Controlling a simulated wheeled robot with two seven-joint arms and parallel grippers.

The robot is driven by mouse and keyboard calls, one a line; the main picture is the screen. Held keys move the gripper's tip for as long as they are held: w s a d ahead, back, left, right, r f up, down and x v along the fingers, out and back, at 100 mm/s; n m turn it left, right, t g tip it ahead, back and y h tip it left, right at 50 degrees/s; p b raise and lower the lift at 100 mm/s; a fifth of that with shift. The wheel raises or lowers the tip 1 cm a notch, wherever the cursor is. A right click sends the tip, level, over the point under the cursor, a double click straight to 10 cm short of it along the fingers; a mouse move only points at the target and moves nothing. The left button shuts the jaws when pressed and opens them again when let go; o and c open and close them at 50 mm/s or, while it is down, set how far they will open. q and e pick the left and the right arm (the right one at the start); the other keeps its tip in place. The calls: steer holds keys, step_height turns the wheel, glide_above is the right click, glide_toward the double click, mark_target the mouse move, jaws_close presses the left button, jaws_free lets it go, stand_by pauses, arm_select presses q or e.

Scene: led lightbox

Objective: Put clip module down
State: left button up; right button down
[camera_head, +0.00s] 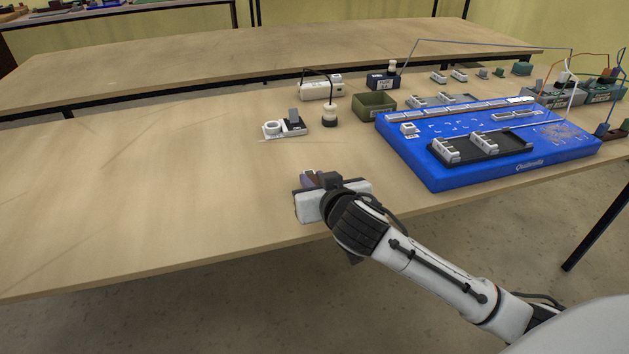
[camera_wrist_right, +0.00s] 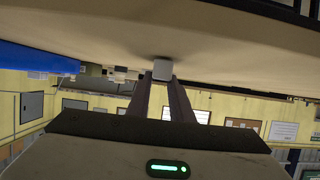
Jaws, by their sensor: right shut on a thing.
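My right gripper (camera_head: 312,181) is over the front part of the wooden table (camera_head: 150,180), left of the blue board. In the right wrist view, the two fingers of my right gripper (camera_wrist_right: 163,80) are shut on a small pale grey block (camera_wrist_right: 162,69), which I take to be the clip module. The block is close to the table surface; I cannot tell whether it touches. My left gripper is not in view.
A blue board (camera_head: 412,168) with a black tray of modules stands to the right. A white module (camera_head: 272,129), a small lamp-like part (camera_head: 330,116) and a green bin (camera_head: 374,105) are behind the gripper. Cables run at the far right. The table's left side is clear.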

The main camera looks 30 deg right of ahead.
steer(key=shift+f, duration=0.1)
steer(key=c, duration=2)
jaws_free()
steer(key=shift+f, duration=0.1)
steer(key=o, duration=0.4)
